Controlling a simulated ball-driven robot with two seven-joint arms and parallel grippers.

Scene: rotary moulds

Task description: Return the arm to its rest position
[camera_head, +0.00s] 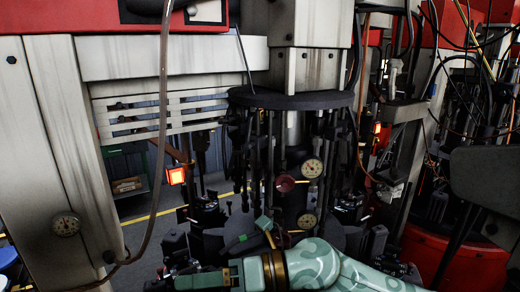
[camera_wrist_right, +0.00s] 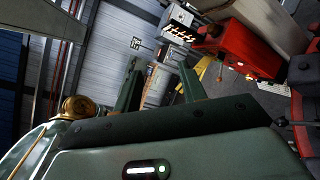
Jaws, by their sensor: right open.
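My right arm (camera_head: 345,268), pale green with a patterned shell and a brass-coloured ring, crosses the bottom of the head view from the right. My right gripper (camera_head: 200,279) points left in front of the dark machine base, low in the picture; its fingers are hard to make out there. In the right wrist view the gripper (camera_wrist_right: 160,82) shows two dark green fingers spread apart, with nothing between them. My left arm and gripper do not show in either view.
The rotary moulding machine (camera_head: 290,100) stands close, with rods, a round plate and gauges (camera_head: 312,168). A white frame post (camera_head: 60,150) stands at left, with a hose (camera_head: 163,120) hanging beside it. A red round base (camera_head: 455,255) is at lower right.

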